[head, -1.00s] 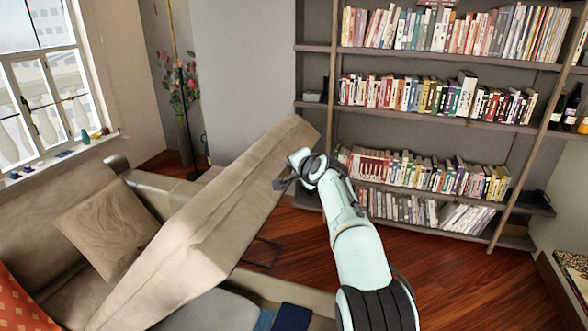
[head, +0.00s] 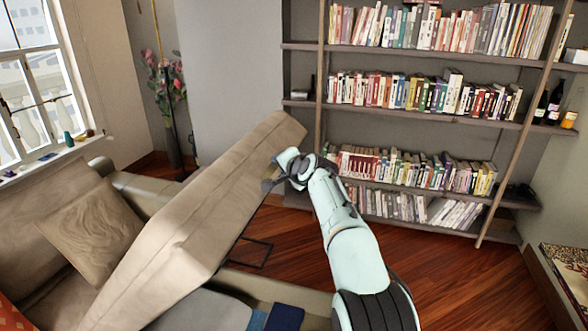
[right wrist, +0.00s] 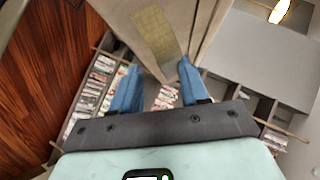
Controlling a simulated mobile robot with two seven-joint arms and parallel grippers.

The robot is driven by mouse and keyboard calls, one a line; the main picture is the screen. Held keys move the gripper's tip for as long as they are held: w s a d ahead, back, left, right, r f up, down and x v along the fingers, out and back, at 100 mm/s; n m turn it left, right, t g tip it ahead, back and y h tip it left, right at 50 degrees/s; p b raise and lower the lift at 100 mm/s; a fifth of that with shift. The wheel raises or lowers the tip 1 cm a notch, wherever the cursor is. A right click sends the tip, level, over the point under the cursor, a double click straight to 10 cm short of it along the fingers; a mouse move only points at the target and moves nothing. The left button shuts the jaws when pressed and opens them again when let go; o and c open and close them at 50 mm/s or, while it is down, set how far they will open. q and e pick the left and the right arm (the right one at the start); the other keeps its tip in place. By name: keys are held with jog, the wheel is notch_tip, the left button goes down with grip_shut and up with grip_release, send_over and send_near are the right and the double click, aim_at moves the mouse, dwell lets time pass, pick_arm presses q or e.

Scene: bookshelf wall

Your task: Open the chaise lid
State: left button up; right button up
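The chaise lid (head: 205,205) is a thick beige upholstered cushion. It stands raised and tilted over the chaise, with its far end highest. The open chaise base (head: 150,200) shows below it, with grey and dark blue items (head: 285,318) inside. My right gripper (head: 270,183) is at the lid's right side, near its far end. In the right wrist view its two blue fingers (right wrist: 156,80) are spread, with a gap between them. The lid's underside (right wrist: 195,25) is just past the fingertips; I cannot tell whether they touch. My left gripper is not in view.
A tall bookshelf (head: 420,55) full of books stands behind my right arm. A brown pillow (head: 92,232) lies on the sofa at left. A low cabinet (head: 560,300) stands at far right. Bare wooden floor (head: 450,265) lies between the chaise and the shelf.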

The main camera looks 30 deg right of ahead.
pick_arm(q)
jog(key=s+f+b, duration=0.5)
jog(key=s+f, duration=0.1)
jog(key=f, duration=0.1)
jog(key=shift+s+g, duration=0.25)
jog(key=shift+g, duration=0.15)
pick_arm(e)
jog(key=v, duration=1.2)
jog(key=shift+s+d, duration=0.1)
jog(key=shift+d, duration=0.05)
